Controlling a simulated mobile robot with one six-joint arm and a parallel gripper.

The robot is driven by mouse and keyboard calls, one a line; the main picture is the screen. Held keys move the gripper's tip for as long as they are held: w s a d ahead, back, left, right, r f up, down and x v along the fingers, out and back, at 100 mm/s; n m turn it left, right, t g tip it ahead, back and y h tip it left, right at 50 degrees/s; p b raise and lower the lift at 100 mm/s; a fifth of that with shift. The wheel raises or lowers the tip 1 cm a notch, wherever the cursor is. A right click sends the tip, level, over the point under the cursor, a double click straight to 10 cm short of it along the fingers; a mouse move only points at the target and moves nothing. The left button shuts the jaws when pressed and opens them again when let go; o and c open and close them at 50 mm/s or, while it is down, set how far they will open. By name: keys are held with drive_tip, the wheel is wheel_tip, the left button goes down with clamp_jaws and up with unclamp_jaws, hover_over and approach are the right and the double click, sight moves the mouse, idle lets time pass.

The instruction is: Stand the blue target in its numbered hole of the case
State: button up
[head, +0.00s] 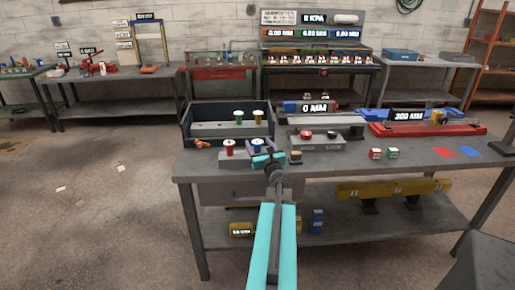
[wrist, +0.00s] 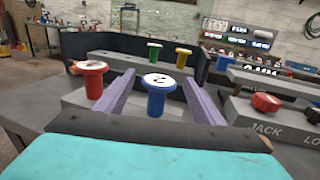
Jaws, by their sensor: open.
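The blue target (wrist: 156,98) is a flanged spool with a white top marked 2. It stands upright in a grey block (wrist: 85,101) at the bench's front left, and shows in the head view (head: 257,147). My gripper (wrist: 158,78) is open, its purple fingers one on each side of the blue target, with gaps visible. In the head view my gripper (head: 262,150) partly hides the block. Behind is the dark open case (head: 224,107), with a grey bar (head: 207,130) holding a green target (head: 239,117) and a yellow target (head: 258,117). Hole numbers are not readable.
A red target (wrist: 93,82) stands left of the blue one in the same block. A grey JACK/LOCK panel (wrist: 275,120) with a red knob (wrist: 266,103) is close on the right. An orange item (head: 203,144) lies by the case's front left.

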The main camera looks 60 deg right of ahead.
drive_tip(key=shift+w, duration=0.1)
drive_tip(key=shift+p+x, duration=0.6)
drive_tip(key=shift+x, duration=0.65)
drive_tip(key=shift+p+x, duration=0.3)
drive_tip(key=shift+x, duration=0.95)
drive_tip(key=shift+r, duration=0.15)
drive_tip(key=shift+c, duration=0.3)
drive_tip(key=c, duration=1.1)
